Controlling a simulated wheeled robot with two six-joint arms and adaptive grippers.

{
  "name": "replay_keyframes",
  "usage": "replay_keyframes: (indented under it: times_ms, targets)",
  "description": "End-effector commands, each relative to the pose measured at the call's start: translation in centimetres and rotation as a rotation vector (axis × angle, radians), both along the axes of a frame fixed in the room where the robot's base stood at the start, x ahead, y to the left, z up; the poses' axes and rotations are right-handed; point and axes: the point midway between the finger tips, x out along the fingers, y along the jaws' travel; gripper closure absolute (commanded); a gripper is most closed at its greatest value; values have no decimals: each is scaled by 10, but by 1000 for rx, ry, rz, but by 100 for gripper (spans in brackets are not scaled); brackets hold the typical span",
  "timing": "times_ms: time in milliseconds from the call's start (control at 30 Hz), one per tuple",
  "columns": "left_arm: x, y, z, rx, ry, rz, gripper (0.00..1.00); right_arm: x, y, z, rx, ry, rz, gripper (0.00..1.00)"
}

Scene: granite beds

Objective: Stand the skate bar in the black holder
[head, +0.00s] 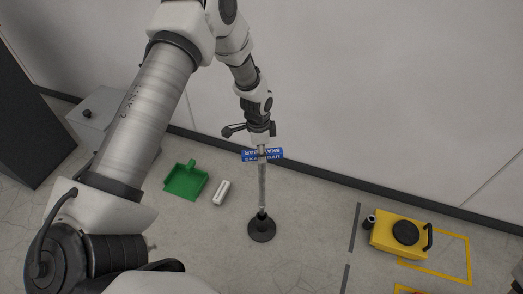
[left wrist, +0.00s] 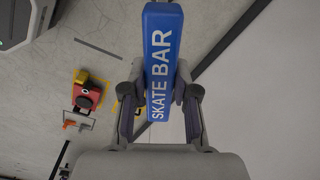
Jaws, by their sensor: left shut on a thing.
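The skate bar (head: 262,185) is a thin grey rod with a blue "SKATE BAR" block at its top, and it looks roughly upright in the head view. My left gripper (head: 260,143) is shut on its blue block, which also shows between the fingers in the left wrist view (left wrist: 160,60). The black holder (head: 262,230) is a round base with a short raised socket on the floor. The rod's lower end meets the socket in the head view; I cannot tell whether it is inside or just above it. My right gripper is not in view.
A green dustpan (head: 186,182) and a white block (head: 221,192) lie left of the holder. A yellow machine (head: 398,234) with a small black cylinder (head: 369,222) stands at the right. A grey box (head: 92,120) and dark cabinet (head: 30,110) stand left. A wall (head: 400,90) is behind.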

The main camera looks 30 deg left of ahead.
Motion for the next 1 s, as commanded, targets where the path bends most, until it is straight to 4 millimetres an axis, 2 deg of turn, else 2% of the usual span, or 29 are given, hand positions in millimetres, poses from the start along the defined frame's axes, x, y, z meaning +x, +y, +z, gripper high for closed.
replay_keyframes:
  times_ms: [333,1000]
  targets:
    - [0,0,-1,1,-1,0,100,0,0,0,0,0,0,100]
    - [0,0,-22,0,0,-1,100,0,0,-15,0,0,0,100]
